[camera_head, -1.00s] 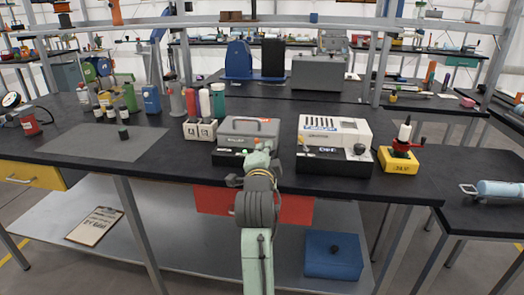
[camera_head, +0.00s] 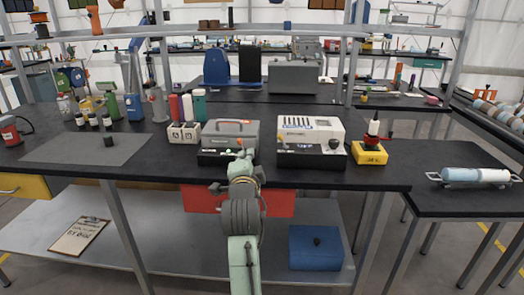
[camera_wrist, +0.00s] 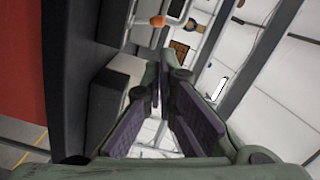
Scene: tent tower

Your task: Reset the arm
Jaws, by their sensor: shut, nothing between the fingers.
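My arm rises in front of the workbench, and my gripper (camera_head: 241,160) is at the bench's front edge, in front of the grey box with the orange handle (camera_head: 232,128). In the wrist view my gripper (camera_wrist: 166,98) shows its two purple-padded fingers reaching away from the camera, shut with nothing between them. The grey box's orange handle end (camera_wrist: 157,21) shows beyond the fingers at the top. The black bench edge (camera_wrist: 68,70) runs along the left of that view.
A white holder (camera_head: 184,132) stands left. A red drawer (camera_head: 279,204) is under the bench edge. The grey mat (camera_head: 70,150) is mostly clear.

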